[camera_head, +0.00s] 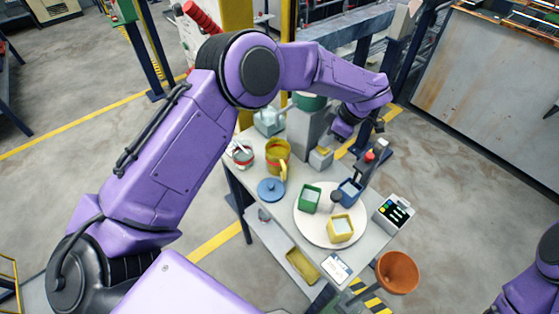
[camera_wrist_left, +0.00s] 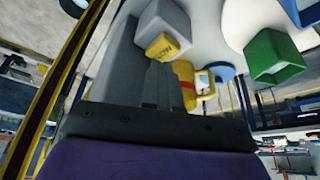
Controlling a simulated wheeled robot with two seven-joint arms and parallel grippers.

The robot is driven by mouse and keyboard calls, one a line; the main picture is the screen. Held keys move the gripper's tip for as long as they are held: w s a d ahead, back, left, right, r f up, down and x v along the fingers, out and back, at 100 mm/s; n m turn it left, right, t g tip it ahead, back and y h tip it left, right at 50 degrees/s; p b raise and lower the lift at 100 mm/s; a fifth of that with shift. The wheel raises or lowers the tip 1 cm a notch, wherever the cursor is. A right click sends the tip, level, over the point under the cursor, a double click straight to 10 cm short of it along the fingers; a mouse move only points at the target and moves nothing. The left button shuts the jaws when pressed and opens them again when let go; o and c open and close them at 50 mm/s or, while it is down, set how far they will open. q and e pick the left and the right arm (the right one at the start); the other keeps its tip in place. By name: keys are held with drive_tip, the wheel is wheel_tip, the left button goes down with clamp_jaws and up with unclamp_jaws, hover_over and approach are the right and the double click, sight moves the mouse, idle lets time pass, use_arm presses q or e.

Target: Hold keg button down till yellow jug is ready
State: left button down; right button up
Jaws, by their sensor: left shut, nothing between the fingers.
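A yellow jug (camera_head: 278,155) with a red band stands upright on the table's left side. It also shows in the left wrist view (camera_wrist_left: 184,82). A small grey box with a yellow button on top (camera_head: 322,151) stands to its right, in front of a tall grey block (camera_head: 308,127); I take this as the keg button. The button (camera_wrist_left: 161,47) shows lettering in the left wrist view. My left gripper (camera_head: 343,130) is shut and empty, with its fingertips (camera_wrist_left: 161,75) close to the button. I cannot tell whether they touch it. My right gripper is out of view.
A white round tray (camera_head: 312,230) holds green (camera_head: 310,200), yellow (camera_head: 341,228) and blue (camera_head: 349,191) square cups. A blue lid (camera_head: 271,189) lies in front of the jug. An orange funnel-like bowl (camera_head: 397,272) stands past the table's front right corner.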

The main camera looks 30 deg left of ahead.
use_arm(q)
drive_tip(key=shift+f+b, duration=0.3)
drive_tip(key=shift+f, duration=0.5)
idle(7.2)
